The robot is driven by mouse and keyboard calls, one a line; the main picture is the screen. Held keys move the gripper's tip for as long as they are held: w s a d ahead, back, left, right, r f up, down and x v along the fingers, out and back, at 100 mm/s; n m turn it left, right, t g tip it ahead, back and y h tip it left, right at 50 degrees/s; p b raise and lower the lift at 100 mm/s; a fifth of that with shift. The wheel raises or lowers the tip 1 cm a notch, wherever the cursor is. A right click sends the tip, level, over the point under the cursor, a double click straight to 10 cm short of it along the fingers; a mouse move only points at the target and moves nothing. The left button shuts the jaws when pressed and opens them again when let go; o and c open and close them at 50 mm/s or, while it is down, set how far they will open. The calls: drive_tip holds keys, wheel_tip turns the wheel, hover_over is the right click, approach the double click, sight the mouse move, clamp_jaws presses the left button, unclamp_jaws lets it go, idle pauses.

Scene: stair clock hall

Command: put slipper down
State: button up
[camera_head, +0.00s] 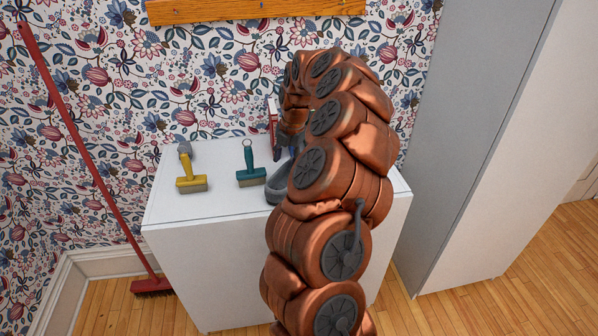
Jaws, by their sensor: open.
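A grey-blue slipper (279,187) shows on the white cabinet top, right of the teal-handled brush. My copper arm hides its right part. My gripper (284,142) is at the end of the arm, above and behind the visible part of the slipper. The arm covers much of it, and what shows of its jaws is open. Whether the gripper touches the slipper cannot be told.
The white cabinet (210,213) also bears a teal brush (251,175), a yellow brush (190,183) and a partly hidden red-and-white item (272,120). A red broom (92,165) leans on the wall at left. A tall grey cabinet (470,130) stands at right.

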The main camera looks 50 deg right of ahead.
sight(284, 166)
drive_tip(key=f, duration=0.1)
drive_tip(key=f+p, duration=0.1)
drive_tip(key=f, duration=0.1)
drive_tip(key=w+f, duration=0.1)
drive_tip(key=f, duration=0.1)
drive_tip(key=shift+a, duration=0.3)
clamp_jaws()
